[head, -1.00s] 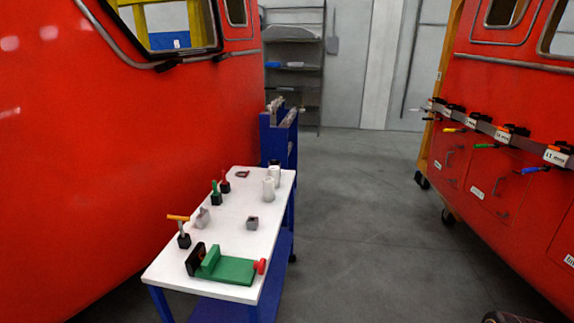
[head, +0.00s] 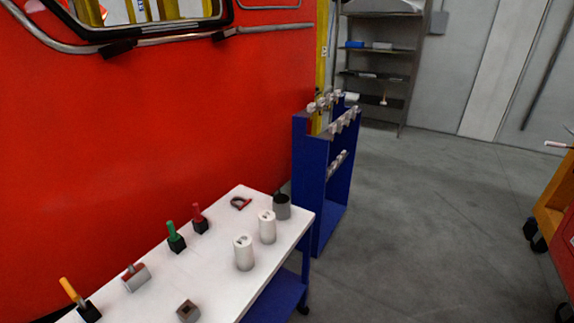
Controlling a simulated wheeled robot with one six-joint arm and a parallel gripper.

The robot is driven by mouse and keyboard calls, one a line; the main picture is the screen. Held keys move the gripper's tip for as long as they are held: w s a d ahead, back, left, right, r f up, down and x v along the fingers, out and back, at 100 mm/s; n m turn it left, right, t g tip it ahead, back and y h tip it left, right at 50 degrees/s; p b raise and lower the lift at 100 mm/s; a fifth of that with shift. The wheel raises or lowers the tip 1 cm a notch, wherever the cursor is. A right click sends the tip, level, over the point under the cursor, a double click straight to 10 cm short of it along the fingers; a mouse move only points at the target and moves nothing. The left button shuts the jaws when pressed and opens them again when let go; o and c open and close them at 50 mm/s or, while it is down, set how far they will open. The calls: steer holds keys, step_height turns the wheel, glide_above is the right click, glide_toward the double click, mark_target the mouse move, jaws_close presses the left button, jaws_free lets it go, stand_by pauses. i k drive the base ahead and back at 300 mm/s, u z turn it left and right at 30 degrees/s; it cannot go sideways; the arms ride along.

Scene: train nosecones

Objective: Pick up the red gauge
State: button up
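A red gauge with an upright red handle stands in a small black block (head: 200,224) on the white table top; its red handle (head: 197,211) leans slightly. A green-handled one (head: 175,238) stands just to its left and nearer to me. A small red and dark curved item (head: 241,203) lies flat near the far edge of the table. My gripper is not in view.
The white table (head: 215,280) also holds two white cylinders (head: 244,253), a dark grey cup (head: 282,206) and a small grey block (head: 188,311). A blue rack (head: 310,180) stands behind it. The red train body (head: 150,130) borders the left.

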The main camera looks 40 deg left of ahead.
mark_target(199, 218)
steer(key=u, duration=0.45)
steer(key=i, duration=1.1)
steer(key=u, duration=2)
steer(key=i, duration=0.95)
steer(key=u, duration=0.7)
